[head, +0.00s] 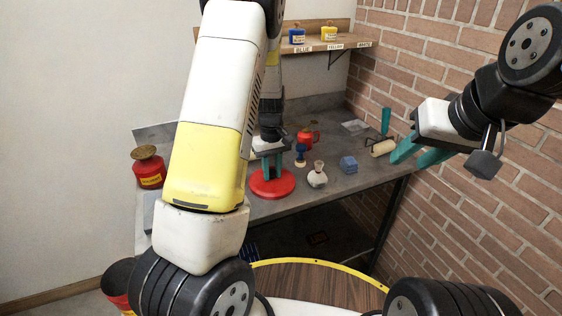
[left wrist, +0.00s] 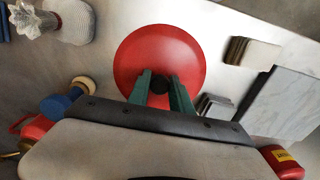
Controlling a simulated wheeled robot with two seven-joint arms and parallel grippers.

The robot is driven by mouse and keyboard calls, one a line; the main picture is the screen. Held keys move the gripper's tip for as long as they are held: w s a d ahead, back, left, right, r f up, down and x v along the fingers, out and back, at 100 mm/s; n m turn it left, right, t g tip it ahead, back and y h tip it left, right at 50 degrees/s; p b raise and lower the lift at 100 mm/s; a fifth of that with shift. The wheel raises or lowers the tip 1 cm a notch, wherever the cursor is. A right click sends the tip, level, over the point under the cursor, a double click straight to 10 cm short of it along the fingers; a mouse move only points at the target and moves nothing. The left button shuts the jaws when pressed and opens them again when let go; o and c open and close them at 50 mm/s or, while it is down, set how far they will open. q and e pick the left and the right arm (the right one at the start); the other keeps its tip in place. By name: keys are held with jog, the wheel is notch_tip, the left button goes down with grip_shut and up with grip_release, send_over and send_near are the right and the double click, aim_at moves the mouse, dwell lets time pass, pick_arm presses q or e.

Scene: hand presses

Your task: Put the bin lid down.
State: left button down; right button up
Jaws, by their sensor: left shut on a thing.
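The round red bin lid (head: 272,186) is at the front of the grey worktable (head: 330,184). My left gripper (head: 272,168) points down and is shut on the dark knob at the lid's middle. In the left wrist view the red lid (left wrist: 160,58) lies flat beyond the teal fingers (left wrist: 161,92), which pinch the knob. I cannot tell whether the lid touches the tabletop or hangs just above it. My right gripper (head: 414,157) is at the right, its teal fingers apart and nothing visible between them.
A red can with a brass top (head: 150,174) stands left. A blue-and-wood stamp (head: 300,155), a pale bottle (head: 317,176), a blue block (head: 348,164) and a cream roller (head: 383,147) stand right of the lid. A shelf (head: 318,45) and brick wall (head: 450,60) are behind.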

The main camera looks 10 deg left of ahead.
aim_at(272, 171)
pick_arm(q)
jog(key=shift+f, duration=0.5)
jog(key=shift+f, duration=0.15)
jog(key=c, duration=1.2)
grip_release()
jog(key=shift+o, duration=0.2)
notch_tip(272, 171, up, 12)
jog(key=s+d+r+m+t+h, duration=0.1)
jog(key=s+r+m+t, duration=0.2)
jog(key=s+r, duration=0.5)
jog(key=s+d+r+m+t+h, duration=0.1)
jog(key=s+r+m+t, duration=0.2)
jog(key=s+r, duration=0.5)
jog(key=s+m, duration=0.1)
jog(key=s, duration=0.7)
jog(key=shift+s, duration=0.2)
jog(key=shift+d, duration=0.1)
